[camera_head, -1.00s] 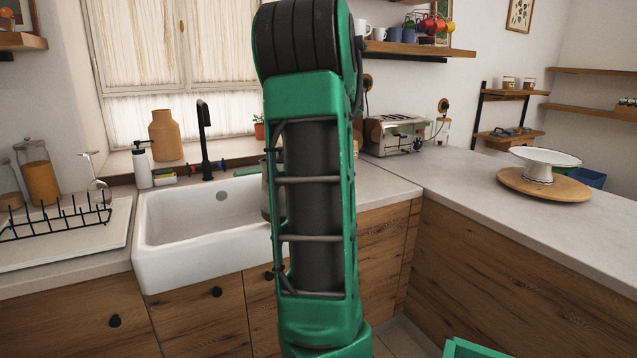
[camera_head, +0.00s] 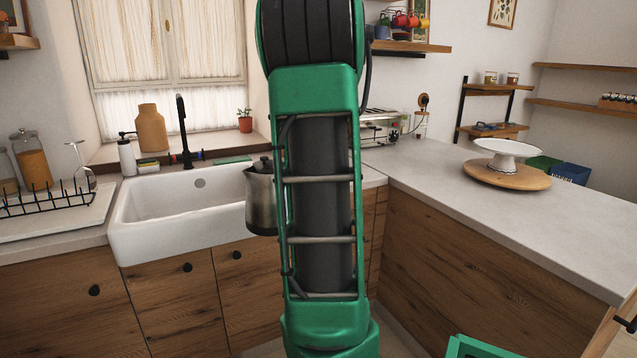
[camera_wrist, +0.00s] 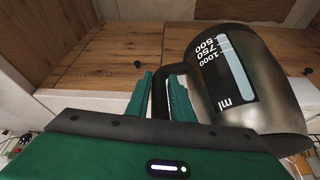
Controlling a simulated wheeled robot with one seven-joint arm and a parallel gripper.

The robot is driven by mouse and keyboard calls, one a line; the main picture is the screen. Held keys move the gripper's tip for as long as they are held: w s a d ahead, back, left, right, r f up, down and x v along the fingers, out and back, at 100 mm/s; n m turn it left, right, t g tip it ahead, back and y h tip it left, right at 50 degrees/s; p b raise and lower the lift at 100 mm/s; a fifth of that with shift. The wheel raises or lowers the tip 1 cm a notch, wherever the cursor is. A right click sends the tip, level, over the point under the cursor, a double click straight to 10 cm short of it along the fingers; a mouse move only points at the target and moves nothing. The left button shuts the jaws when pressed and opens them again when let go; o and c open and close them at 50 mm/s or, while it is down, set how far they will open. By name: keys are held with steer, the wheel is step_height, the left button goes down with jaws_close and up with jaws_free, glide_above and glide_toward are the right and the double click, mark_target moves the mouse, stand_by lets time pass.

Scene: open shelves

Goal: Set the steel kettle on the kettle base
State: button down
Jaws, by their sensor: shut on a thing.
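The steel kettle (camera_head: 261,197) shows partly in the head view, left of my arm and in front of the sink's right end; my arm hides its right side. In the wrist view the kettle (camera_wrist: 245,90) fills the right part, with a measuring scale on its side and a dark handle. My gripper (camera_wrist: 161,97) has its green fingers on both sides of that handle and is shut on it. The kettle is off the counter, in front of the wooden cabinet fronts. I cannot make out the kettle base in either view.
A white sink (camera_head: 180,215) with a black tap (camera_head: 184,130) is at the left. A toaster (camera_head: 380,128) stands at the back of the counter, partly behind my arm. A cake stand (camera_head: 507,155) sits on a round board at right. The right counter (camera_head: 440,185) has bare room.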

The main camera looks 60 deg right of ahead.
steer(key=w+a+f+n+y, duration=0.1)
steer(key=w+a+f, duration=0.6)
steer(key=a, duration=0.8)
steer(key=w+a+f+n+y, duration=0.1)
steer(key=w+a+f+n, duration=0.3)
steer(key=a, duration=1.1)
steer(key=w+a+f+n+t, duration=0.1)
steer(key=w+a+f+n, duration=0.2)
steer(key=w+a+f, duration=0.7)
steer(key=a+f, duration=0.1)
steer(key=a, duration=0.4)
steer(key=shift+a+f+y, duration=0.35)
steer(key=shift+f+y, duration=0.05)
